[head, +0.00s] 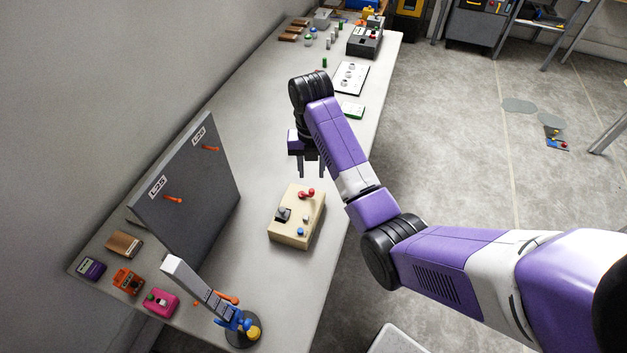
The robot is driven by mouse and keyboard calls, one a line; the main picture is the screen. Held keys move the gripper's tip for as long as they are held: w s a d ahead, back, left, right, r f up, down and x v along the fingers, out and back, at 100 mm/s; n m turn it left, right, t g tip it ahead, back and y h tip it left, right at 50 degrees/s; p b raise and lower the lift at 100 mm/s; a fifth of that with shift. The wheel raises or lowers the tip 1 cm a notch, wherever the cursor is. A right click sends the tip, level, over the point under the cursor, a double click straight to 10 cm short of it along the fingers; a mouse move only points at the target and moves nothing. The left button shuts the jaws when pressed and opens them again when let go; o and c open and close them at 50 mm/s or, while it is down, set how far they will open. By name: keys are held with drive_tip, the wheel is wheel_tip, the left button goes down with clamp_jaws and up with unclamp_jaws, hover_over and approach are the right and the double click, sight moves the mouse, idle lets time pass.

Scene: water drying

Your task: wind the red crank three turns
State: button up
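A beige box (290,237) stands on the grey table. A red crank (306,194) sits on its top, near the far end. My gripper (312,175) points down near the far end of the box, just beyond the crank in the picture. Its two dark fingers are apart, with nothing seen between them. I cannot tell exactly how high the fingertips are above the crank, but they do not appear to touch it.
The box also has a dark part (283,215) and a blue button (300,231). A dark upright panel (190,190) with orange levers stands to the left. A jointed lamp-like stand (242,332) is at the front. A green-and-white block (352,110) lies farther back.

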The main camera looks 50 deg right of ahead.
sight(312, 190)
drive_tip(key=shift+f+n, duration=0.3)
drive_tip(key=shift+f, duration=0.05)
wheel_tip(312, 190, down, 7)
drive_tip(key=shift+f+p, duration=0.15)
drive_tip(key=shift+p, duration=0.45)
clamp_jaws()
